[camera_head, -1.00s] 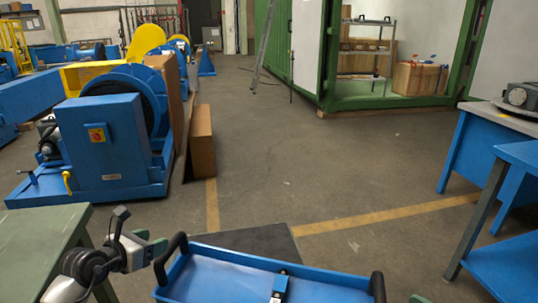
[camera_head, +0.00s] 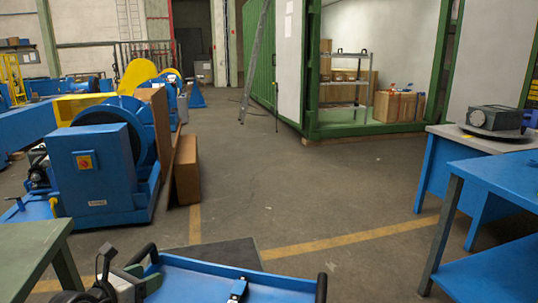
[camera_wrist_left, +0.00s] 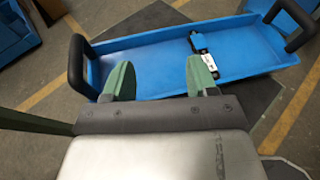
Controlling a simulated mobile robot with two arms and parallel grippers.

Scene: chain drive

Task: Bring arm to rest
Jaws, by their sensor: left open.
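My left gripper (camera_head: 146,278) is at the bottom left of the head view, beside the left end of a blue tray (camera_head: 195,283) with black handles. In the left wrist view, my left gripper (camera_wrist_left: 158,75) has its two green fingers spread wide with nothing between them. The blue tray (camera_wrist_left: 150,68) lies beyond the fingertips, and a small black and silver part (camera_wrist_left: 203,55) lies in it. That part also shows in the head view (camera_head: 238,289), cut off at the bottom. My right gripper is not in view.
A green table (camera_head: 35,245) stands left of my left arm. A blue machine (camera_head: 100,175) is behind it. A blue bench (camera_head: 500,175) and a grey-topped table (camera_head: 452,138) stand at the right. The floor beyond the tray (camera_head: 290,205) is clear.

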